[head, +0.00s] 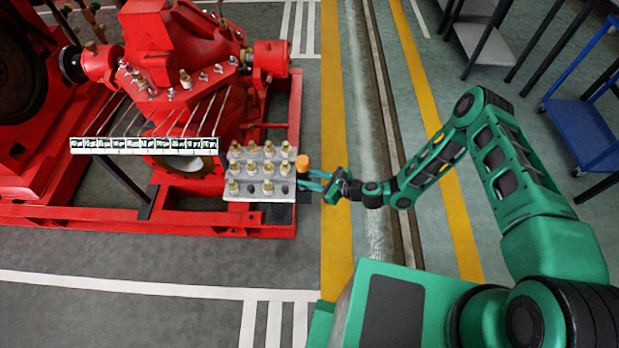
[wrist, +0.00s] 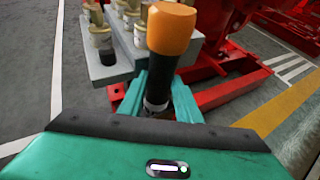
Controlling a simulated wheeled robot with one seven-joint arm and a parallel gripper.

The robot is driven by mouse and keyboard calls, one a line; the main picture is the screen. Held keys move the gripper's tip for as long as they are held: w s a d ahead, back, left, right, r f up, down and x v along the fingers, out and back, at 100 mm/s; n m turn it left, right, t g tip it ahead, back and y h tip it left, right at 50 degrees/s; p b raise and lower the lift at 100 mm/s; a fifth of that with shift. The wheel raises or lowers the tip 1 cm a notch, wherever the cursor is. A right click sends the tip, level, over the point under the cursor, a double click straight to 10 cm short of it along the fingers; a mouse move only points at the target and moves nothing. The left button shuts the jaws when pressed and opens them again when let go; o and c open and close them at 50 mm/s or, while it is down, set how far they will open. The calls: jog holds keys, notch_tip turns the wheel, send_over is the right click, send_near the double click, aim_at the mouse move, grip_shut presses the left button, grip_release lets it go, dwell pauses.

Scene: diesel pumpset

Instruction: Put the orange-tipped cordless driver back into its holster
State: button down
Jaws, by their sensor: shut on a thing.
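The cordless driver shows as an upright orange tip (head: 302,162) just right of the grey plate in the head view. In the wrist view its orange end (wrist: 172,30) rises toward the camera above a dark grey body. My gripper (head: 317,184) reaches in from the right and is shut on the driver; its green fingers (wrist: 160,98) sit on either side of the dark body. A small dark shape (head: 304,197) is below the driver, beside the plate. I cannot tell whether it is the holster or part of the driver. The driver's lower end is hidden by my gripper.
The grey plate (head: 232,192) carries several brass-topped fittings close to the left of the driver. Left of it stands the red pumpset (head: 185,60) on a red frame (head: 240,231). A pipe (head: 370,130) runs along the floor on the right. Floor in front is clear.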

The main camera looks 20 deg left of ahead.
jog(key=shift+a+r, duration=0.2)
dwell(0.3)
jog(key=c, duration=1.2)
grip_release()
jog(key=shift+s, duration=0.25)
jog(key=shift+s+a+f, duration=0.1)
jog(key=shift+s, duration=0.05)
jog(key=v, duration=0.7)
jog(key=w+v, duration=0.1)
jog(key=v, duration=0.3)
jog(key=shift+w+d+f, duration=0.1)
jog(key=shift+d+f, duration=0.05)
jog(key=shift+d, duration=0.1)
